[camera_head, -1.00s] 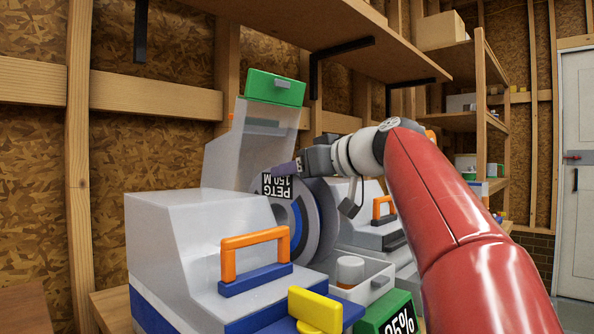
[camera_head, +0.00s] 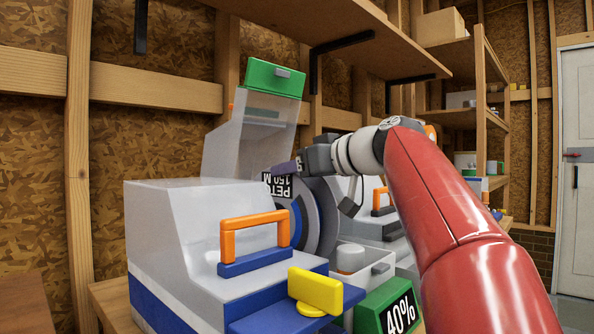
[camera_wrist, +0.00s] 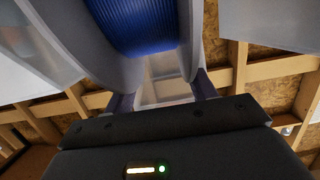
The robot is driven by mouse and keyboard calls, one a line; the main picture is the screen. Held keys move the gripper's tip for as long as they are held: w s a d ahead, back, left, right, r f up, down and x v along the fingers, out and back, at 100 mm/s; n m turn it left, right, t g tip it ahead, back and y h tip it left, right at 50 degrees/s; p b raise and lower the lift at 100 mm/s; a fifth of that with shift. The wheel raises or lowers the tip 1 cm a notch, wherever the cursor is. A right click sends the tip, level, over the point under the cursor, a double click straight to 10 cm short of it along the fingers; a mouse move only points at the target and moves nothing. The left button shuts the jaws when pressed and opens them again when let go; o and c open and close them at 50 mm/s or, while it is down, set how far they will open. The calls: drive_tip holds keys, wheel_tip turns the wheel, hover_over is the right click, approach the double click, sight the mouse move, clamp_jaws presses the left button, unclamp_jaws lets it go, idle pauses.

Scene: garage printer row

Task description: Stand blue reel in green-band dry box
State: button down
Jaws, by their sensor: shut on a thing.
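The blue reel (camera_head: 323,212) has grey flanges, blue filament and a black-and-white PETG label. It stands upright and also fills the top of the wrist view (camera_wrist: 145,25). My gripper (camera_head: 291,167) is shut on its upper rim; its fingers show in the wrist view (camera_wrist: 162,92). The green-band dry box shows its raised clear lid (camera_head: 250,138) with a green band (camera_head: 274,82), behind the reel. The reel is in front of that lid, and its lower part is hidden by the nearer box. I cannot tell whether it touches the box floor.
A blue-band dry box (camera_head: 165,240) with orange handle (camera_head: 255,236) and yellow latch (camera_head: 315,291) stands close at front left. A wooden shelf (camera_head: 350,45) hangs above.

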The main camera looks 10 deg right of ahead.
idle(0.3)
drive_tip(key=shift+f+b, duration=1.25)
drive_tip(key=shift+b, duration=0.1)
drive_tip(key=shift+f+b, duration=0.3)
drive_tip(key=shift+b, duration=0.05)
drive_tip(key=shift+f+b, duration=0.35)
drive_tip(key=shift+f, duration=0.25)
idle(0.4)
unclamp_jaws()
idle(0.4)
drive_tip(key=shift+s+d, duration=0.1)
drive_tip(key=v, duration=0.7)
drive_tip(key=shift+s+b, duration=0.25)
drive_tip(key=shift+b, duration=0.15)
